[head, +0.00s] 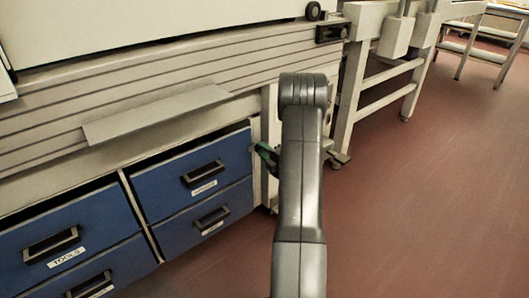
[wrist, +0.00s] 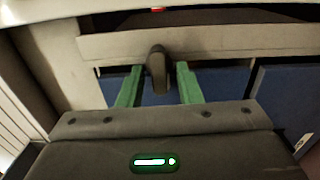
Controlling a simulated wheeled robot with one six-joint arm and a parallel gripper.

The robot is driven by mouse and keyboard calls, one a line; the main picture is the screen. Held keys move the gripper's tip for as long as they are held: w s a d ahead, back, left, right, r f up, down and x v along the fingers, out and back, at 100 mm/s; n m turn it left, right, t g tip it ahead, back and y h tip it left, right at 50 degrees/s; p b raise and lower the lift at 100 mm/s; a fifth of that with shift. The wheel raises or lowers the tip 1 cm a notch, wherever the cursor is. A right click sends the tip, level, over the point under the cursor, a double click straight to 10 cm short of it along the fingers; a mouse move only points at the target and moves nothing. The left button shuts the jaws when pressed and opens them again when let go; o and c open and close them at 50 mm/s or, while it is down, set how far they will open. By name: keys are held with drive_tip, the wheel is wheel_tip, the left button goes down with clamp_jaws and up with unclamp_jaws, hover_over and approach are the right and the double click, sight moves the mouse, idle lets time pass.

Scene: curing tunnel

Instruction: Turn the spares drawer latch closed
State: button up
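A dark, rounded latch handle (wrist: 157,68) stands upright in the wrist view, in front of a pale rail. My gripper (wrist: 159,80) has its two green fingers on either side of the handle, with a small gap showing on each side. The fingers look open and not pressed on it. In the head view my gripper (head: 265,152) is mostly hidden behind my arm, with one green finger showing near the right edge of the blue drawers. The latch is hidden there. The upper right blue drawer (head: 165,187) has a label too small to read.
A blue drawer labelled TOOLS (head: 90,222) is at the left, with more blue drawers below. A slanted grey plate (head: 155,115) juts out above the drawers. A pale frame with legs (head: 350,100) stands right of my arm. The red floor (head: 430,200) is clear at the right.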

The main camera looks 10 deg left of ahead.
drive_tip(key=shift+d, duration=0.1)
drive_tip(key=p+v, duration=0.3)
drive_tip(key=v, duration=1)
drive_tip(key=shift+s+d, duration=0.2)
drive_tip(key=shift+s, duration=0.05)
drive_tip(key=b+x, duration=0.3)
drive_tip(key=x, duration=1)
drive_tip(key=shift+w+a, duration=0.3)
